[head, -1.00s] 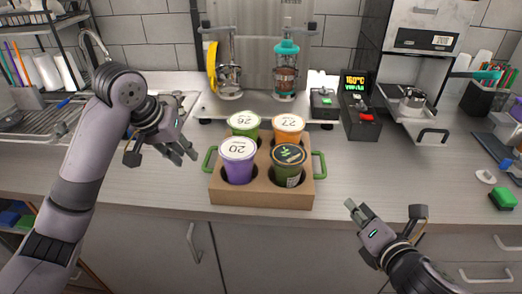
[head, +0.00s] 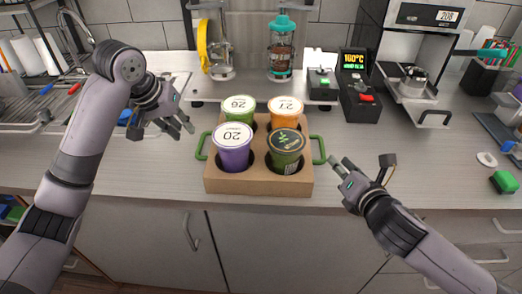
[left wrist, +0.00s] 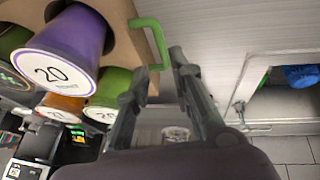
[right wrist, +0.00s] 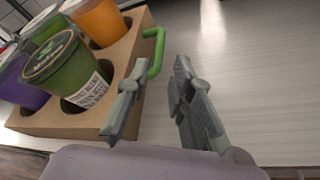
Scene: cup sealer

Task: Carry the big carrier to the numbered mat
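The big carrier (head: 258,187) is a brown cardboard tray on the counter with green loop handles at its left (head: 202,146) and right (head: 319,149). It holds several lidded cups, including a purple cup (head: 234,158) marked 20 and a dark-lidded green cup (head: 286,158). My left gripper (head: 184,125) is open and empty, left of the left handle, which also shows just beyond its fingers in the left wrist view (left wrist: 150,30). My right gripper (head: 362,163) is open and empty, right of the right handle, which shows beyond its fingers in the right wrist view (right wrist: 155,50). I see no numbered mat.
A green block (head: 503,182) lies at the right edge. The counter between carrier and block is mostly clear.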

